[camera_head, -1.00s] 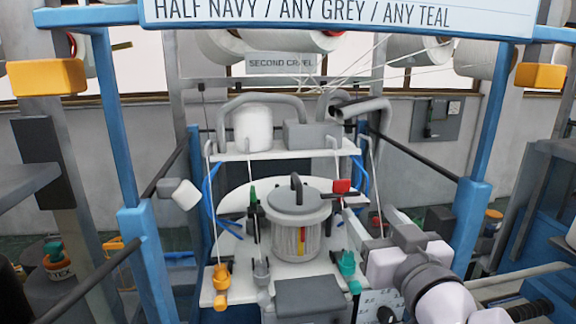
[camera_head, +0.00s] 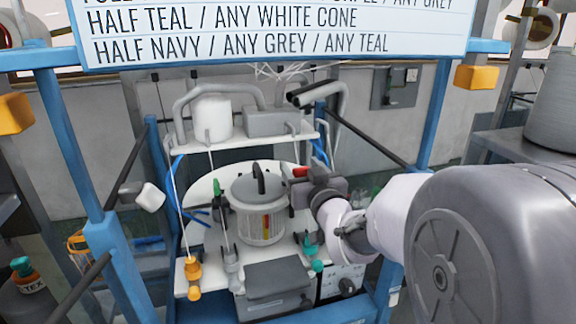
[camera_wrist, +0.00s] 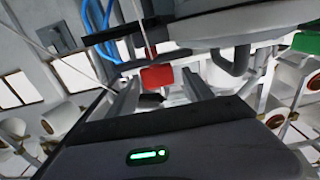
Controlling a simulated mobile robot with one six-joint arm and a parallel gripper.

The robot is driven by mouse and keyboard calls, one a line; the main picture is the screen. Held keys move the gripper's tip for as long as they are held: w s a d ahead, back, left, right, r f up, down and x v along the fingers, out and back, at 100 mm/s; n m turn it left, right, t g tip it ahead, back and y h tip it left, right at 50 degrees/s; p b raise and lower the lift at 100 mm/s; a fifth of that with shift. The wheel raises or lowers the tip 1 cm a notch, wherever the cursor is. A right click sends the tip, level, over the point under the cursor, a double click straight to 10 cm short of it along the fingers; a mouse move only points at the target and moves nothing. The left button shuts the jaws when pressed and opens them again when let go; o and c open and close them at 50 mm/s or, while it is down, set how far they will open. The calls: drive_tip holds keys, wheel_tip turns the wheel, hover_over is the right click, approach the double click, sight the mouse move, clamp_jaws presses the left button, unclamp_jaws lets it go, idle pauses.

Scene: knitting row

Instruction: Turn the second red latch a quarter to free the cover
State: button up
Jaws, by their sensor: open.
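The grey lidded cover (camera_head: 258,183) sits on the clear ribbed canister (camera_head: 262,224) in the middle of the machine. The red latch (camera_head: 300,172) is at the right of the cover, partly hidden by my gripper in the head view. In the wrist view the red latch (camera_wrist: 158,77) shows as a red block ahead, in line with the gap between my fingers. My gripper (camera_wrist: 163,85) is open, with one finger on each side of that gap. I cannot tell whether either finger touches the latch. A green latch (camera_head: 217,186) stands upright at the left of the cover.
A white shelf (camera_head: 240,141) with a white cone and grey box is above and behind the canister. Orange (camera_head: 193,278) and teal (camera_head: 314,252) fittings stand in front. A blue post (camera_head: 431,110) rises at the right. Threads run down the left side.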

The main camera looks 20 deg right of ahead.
clamp_jaws()
drive_tip(key=shift+d+n+y+b, duration=0.15)
drive_tip(key=shift+n+y+b, duration=0.45)
drive_tip(key=shift+y, duration=0.3)
drive_tip(key=shift+n+g+y, duration=0.3)
drive_tip(key=shift+n+y, duration=0.7)
drive_tip(key=shift+y, duration=0.6)
unclamp_jaws()
drive_tip(key=v, duration=0.7)
drive_tip(key=shift+s, duration=0.25)
drive_tip(key=shift+r, duration=0.1)
